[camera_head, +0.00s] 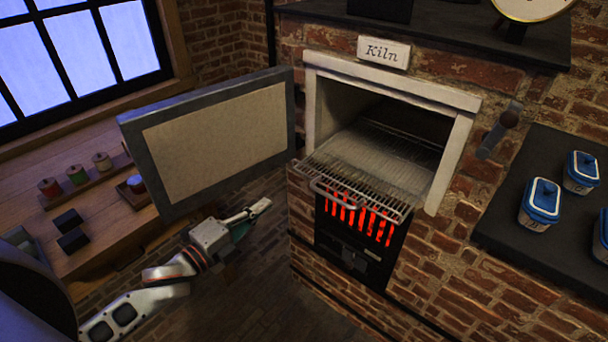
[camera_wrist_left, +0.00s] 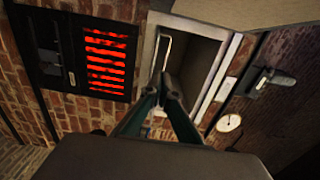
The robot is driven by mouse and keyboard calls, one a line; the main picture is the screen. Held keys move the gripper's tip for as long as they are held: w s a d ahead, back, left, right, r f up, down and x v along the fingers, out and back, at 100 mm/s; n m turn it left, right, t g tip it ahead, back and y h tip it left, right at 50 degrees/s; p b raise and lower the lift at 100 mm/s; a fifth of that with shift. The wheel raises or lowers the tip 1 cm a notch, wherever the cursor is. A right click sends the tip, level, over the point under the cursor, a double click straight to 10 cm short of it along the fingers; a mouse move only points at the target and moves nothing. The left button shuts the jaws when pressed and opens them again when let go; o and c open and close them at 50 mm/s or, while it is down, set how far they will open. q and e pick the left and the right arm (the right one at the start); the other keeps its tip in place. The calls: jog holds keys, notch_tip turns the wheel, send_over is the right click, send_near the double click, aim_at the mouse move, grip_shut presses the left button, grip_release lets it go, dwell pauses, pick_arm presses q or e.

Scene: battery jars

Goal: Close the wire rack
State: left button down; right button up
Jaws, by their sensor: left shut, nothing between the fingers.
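The wire rack (camera_head: 372,165) sits in the kiln's opening, with its front part sticking out past the white frame. Its looped front handle (camera_head: 333,189) hangs out above the glowing red grate. In the left wrist view the handle (camera_wrist_left: 166,52) shows just beyond my fingertips. My left gripper (camera_head: 264,206) is shut and empty, to the left of the rack's front and lower in the picture, apart from it in the head view. The left wrist view also shows its closed fingertips (camera_wrist_left: 167,87); whether they touch the handle is unclear there. My right gripper is out of view.
The kiln door (camera_head: 210,145) stands swung open to the left, above my left gripper in the picture. The red grate (camera_head: 356,217) is below the rack. Blue-lidded jars (camera_head: 540,203) stand on the dark counter at right. A wooden bench (camera_head: 100,240) is at left.

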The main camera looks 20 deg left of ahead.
pick_arm(q)
jog(key=p, duration=0.1)
send_near(334, 154)
jog(key=v, duration=0.3)
jog(key=r+v, duration=0.1)
jog(key=v, duration=0.1)
jog(key=shift+s+a, duration=0.15)
jog(key=shift+s, duration=0.15)
jog(key=shift+w, duration=0.25)
jog(key=b+x, duration=0.3)
jog(key=x, duration=1.2)
jog(key=shift+w+d, duration=0.3)
jog(key=shift+s+a, duration=0.1)
